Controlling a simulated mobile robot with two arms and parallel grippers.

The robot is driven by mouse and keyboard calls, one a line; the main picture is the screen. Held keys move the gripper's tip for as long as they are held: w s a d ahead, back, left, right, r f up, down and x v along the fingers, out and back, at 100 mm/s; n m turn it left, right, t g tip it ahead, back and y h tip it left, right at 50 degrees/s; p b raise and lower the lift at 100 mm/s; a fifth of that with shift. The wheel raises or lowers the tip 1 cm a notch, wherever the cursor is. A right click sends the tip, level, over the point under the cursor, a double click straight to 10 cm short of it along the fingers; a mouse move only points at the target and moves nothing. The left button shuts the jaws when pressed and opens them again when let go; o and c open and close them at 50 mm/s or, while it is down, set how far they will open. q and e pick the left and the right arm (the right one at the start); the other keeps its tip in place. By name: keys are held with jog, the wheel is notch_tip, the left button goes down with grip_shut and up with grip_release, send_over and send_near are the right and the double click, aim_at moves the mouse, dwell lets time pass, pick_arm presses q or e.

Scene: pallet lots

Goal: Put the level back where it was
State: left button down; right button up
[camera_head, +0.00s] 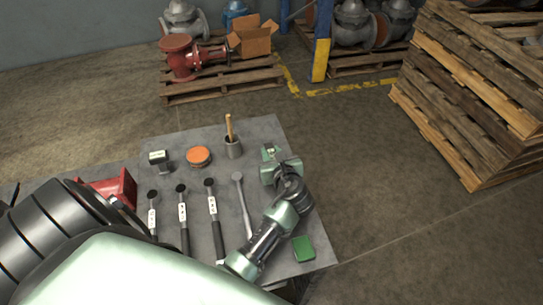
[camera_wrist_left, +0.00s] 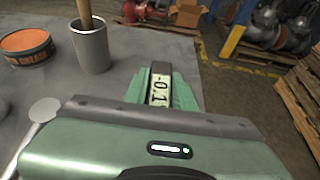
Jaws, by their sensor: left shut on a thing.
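My left gripper (camera_head: 271,153) is over the right back part of the grey table, its arm reaching in from the lower left. It is shut on the level (camera_wrist_left: 160,92), a small block with a pale display reading about -0.1. In the left wrist view the level sits between the green fingers (camera_wrist_left: 162,85), with its display facing the camera. In the head view the gripper mostly hides it. I cannot tell whether the level touches the table top. My right gripper is not in view.
The grey table (camera_head: 262,128) holds a cup with a wooden handle (camera_head: 233,147), an orange tin (camera_head: 198,156), a small display device (camera_head: 158,159), several long wrenches (camera_head: 183,215), a green box (camera_head: 303,249) and a red object (camera_head: 120,188). Stacked pallets (camera_head: 470,110) stand right.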

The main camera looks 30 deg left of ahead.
pick_arm(q)
jog(key=shift+f, duration=0.25)
jog(key=shift+f, duration=0.1)
jog(key=c, duration=1.2)
grip_release()
jog(key=shift+o, duration=0.2)
